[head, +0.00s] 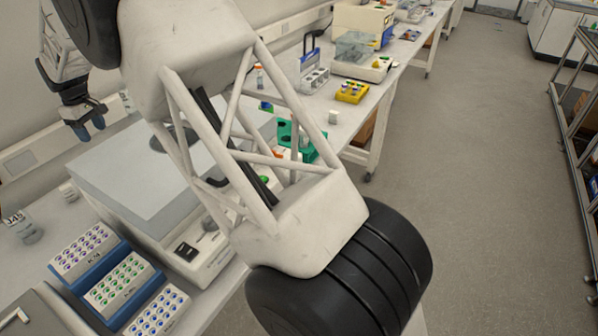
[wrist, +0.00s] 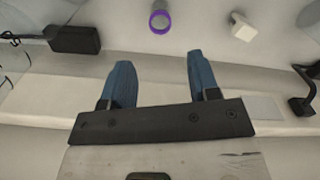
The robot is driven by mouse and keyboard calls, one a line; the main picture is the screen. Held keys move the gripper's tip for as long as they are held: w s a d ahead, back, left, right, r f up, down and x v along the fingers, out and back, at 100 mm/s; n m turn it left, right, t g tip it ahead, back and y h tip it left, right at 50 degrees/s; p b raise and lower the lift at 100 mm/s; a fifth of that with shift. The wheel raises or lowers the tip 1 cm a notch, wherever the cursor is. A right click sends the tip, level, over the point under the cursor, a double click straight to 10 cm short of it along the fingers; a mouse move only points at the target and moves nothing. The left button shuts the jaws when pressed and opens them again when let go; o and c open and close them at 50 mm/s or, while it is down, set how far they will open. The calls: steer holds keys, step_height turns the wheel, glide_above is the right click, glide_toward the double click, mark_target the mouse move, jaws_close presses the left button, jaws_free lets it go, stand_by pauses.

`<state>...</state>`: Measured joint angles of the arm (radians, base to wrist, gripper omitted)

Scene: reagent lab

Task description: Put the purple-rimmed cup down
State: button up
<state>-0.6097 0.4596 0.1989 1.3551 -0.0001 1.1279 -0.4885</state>
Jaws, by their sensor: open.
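The purple-rimmed cup (wrist: 160,21) shows at the top of the wrist view, its round purple rim facing the camera, on a pale surface. My gripper (wrist: 159,58) has its two blue fingers spread wide with nothing between them. In the picture the cup lies beyond the fingertips, roughly centred between them and apart from both. In the head view my gripper (head: 91,128) hangs at the left, near the wall. I cannot make out the cup in the head view.
A balance-like device (head: 150,180) with a flat grey top stands on the bench. Blue vial racks (head: 90,250) stand in front of it. A green rack (head: 300,140) and a yellow rack (head: 351,92) are farther along. In the wrist view, a white block (wrist: 242,28) and a black box (wrist: 75,39) flank the cup.

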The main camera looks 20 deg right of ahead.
steer(key=s+d+r+m, duration=0.1)
steer(key=s+d+r, duration=0.1)
steer(key=d, duration=0.4)
steer(key=s+d+r+m, duration=0.1)
steer(key=s+d+r, duration=0.1)
steer(key=d+r, duration=0.2)
steer(key=s+d+r+m, duration=0.1)
steer(key=s+d+r, duration=0.1)
steer(key=d, duration=0.6)
steer(key=shift+d+r+t, duration=0.3)
steer(key=shift+d+r, duration=0.1)
steer(key=shift+r, duration=0.4)
steer(key=s+d+r+m, duration=0.25)
steer(key=s+d, duration=0.35)
steer(key=d, duration=0.3)
steer(key=s+d+r+m, duration=0.1)
steer(key=s+d+r, duration=0.2)
steer(key=s+d, duration=0.45)
steer(key=s+d+f+m, duration=0.2)
steer(key=s+d, duration=0.5)
steer(key=s, duration=0.3)
steer(key=s+d+f+m+t, duration=0.1)
steer(key=s+d+f+m, duration=0.1)
steer(key=s+d, duration=0.5)
steer(key=s+d+f+m+t, duration=0.1)
steer(key=s+d, duration=0.6)
steer(key=s, duration=0.7)
step_height(320, 180, down, 3)
steer(key=shift+s+r+m, duration=0.2)
steer(key=shift+m, duration=0.45)
